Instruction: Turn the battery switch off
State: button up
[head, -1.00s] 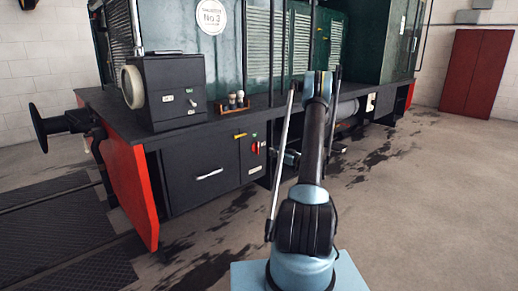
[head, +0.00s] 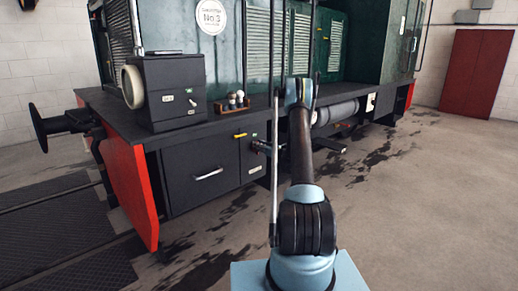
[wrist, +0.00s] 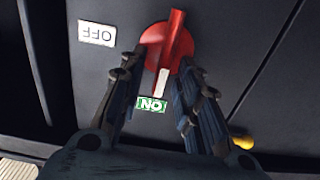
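The battery switch (wrist: 172,40) is a red rotary knob with a raised bar handle on a dark panel. Its white pointer end points at the green ON label (wrist: 151,104). A white OFF label (wrist: 97,33) sits to its left; both labels appear upside down in the wrist view. My gripper (wrist: 165,65) is open, with one finger on each side of the knob's pointer end. I cannot tell whether the fingers touch it. In the head view my gripper (head: 266,148) is at the panel below the deck edge and hides the switch.
A yellow handle (wrist: 241,141) is close beside my right finger in the wrist view; it also shows above my gripper in the head view (head: 240,136). A drawer with a pale handle (head: 208,174) is to the left. The floor at right is clear.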

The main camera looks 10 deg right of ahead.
jog(key=shift+w, duration=0.1)
grip_shut()
jog(key=shift+d+m, duration=0.1)
jog(key=shift+m, duration=0.2)
jog(key=shift+w+d+f+m, duration=0.25)
jog(key=shift+d+f+m, duration=0.15)
jog(key=shift+m, duration=2.5)
jog(key=shift+w+d+f+m, duration=0.25)
jog(key=shift+d+f+m, duration=0.15)
jog(key=shift+m, duration=2.5)
jog(key=shift+w+d+f+m, duration=0.3)
jog(key=shift+f+m, duration=0.2)
jog(key=shift+m, duration=2.4)
jog(key=shift+s, duration=0.1)
